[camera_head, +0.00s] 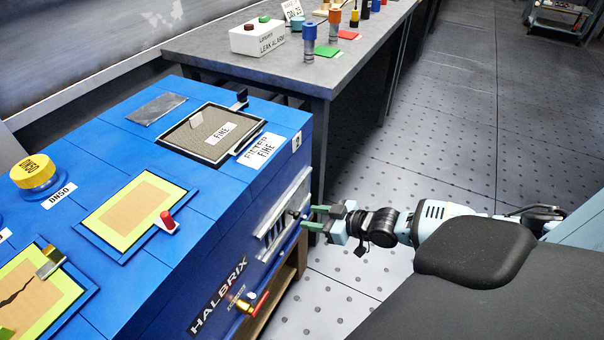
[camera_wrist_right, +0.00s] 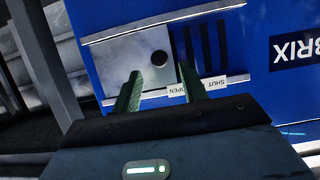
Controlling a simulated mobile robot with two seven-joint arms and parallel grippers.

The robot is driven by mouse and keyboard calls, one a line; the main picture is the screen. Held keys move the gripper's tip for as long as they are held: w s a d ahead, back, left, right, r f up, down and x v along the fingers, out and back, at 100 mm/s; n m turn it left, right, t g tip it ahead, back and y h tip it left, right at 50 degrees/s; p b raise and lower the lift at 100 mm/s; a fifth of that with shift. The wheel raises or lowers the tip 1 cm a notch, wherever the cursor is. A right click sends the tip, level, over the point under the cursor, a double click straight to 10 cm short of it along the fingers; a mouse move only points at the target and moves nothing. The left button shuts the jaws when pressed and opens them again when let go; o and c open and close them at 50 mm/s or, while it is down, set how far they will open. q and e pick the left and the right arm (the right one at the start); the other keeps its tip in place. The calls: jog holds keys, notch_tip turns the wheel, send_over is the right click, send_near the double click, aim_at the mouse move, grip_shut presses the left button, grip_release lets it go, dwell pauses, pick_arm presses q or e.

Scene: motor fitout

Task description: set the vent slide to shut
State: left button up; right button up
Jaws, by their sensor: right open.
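The vent slide (camera_wrist_right: 125,62) is a silver plate with a dark round knob (camera_wrist_right: 160,59), set between two rails on the blue cabinet's side. Dark slots (camera_wrist_right: 206,46) show uncovered beside it in the wrist view. A label (camera_wrist_right: 196,87) below reads SHUT and OPEN upside down; the knob is nearer the OPEN end. In the head view the vent (camera_head: 280,226) is on the cabinet's right face. My right gripper (camera_head: 306,218) is open in front of it, its green fingers on either side of the knob in the wrist view. Contact cannot be told. My left gripper is out of view.
A red-handled valve (camera_head: 258,303) sticks out below the vent. A grey bench (camera_head: 285,72) stands behind.

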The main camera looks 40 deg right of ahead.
aim_at(299, 215)
jog(key=shift+b+x, duration=0.55)
jog(key=shift+x, duration=1.5)
jog(key=shift+c, duration=0.3)
grip_shut()
